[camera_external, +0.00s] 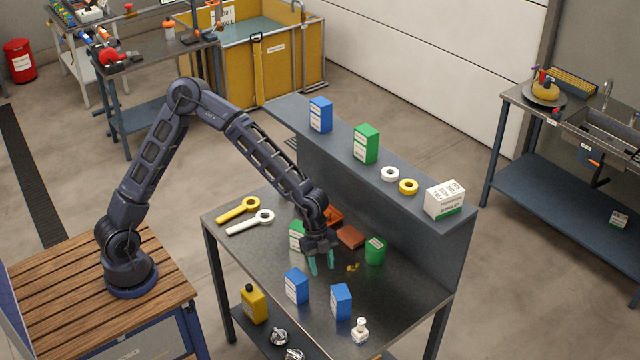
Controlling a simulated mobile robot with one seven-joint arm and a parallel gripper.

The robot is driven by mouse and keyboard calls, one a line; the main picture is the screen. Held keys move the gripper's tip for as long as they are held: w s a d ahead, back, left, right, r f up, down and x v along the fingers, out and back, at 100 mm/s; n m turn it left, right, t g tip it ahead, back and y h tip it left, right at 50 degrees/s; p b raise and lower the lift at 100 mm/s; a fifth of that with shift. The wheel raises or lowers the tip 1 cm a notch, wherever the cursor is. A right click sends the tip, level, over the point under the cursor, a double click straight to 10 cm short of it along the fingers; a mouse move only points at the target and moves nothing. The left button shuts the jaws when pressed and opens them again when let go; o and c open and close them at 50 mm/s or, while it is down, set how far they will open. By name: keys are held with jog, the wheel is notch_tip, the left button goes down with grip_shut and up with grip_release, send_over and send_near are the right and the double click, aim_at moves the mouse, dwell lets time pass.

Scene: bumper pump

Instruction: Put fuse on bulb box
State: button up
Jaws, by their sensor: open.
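My gripper (322,265) points down over the middle of the dark metal table, its two teal fingers apart with nothing visible between them. A small yellow piece (353,267) lies on the table just right of the fingers; it may be the fuse, but it is too small to tell. No box is readable as the bulb box. Candidates are two blue boxes, left (297,286) and right (341,301), on the table in front of the gripper, and a white-and-green box (445,198) at the near end of the raised shelf.
A green box (297,236), partly hidden by my arm, a reddish-brown block (350,237) and a green can (375,250) stand near the gripper. A white bottle (360,330) is at the front edge. Yellow (238,209) and white (250,222) wrenches lie left. The shelf (410,207) walls the back.

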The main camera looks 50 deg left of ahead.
jog(key=s+a+r+n+t+y, duration=0.1)
jog(key=s+a+r+n+y, duration=0.3)
jog(key=a, duration=0.6)
jog(key=a+r+n+t+h, duration=0.15)
jog(key=a+r, duration=0.35)
jog(key=a, duration=0.5)
jog(key=s+a+r+n+t+y, duration=0.15)
jog(key=a+r+n, duration=0.3)
jog(key=a, duration=0.55)
jog(key=s+a+r+n, duration=0.3)
jog(key=s+a+n, duration=0.1)
jog(key=s+a, duration=0.5)
jog(key=s+a+r+n+t, duration=0.1)
jog(key=s+a+r+n, duration=0.2)
jog(key=s+a, duration=0.7)
jog(key=shift+s+r+n, duration=0.15)
jog(key=shift+s+n, duration=0.25)
jog(key=shift+n, duration=0.8)
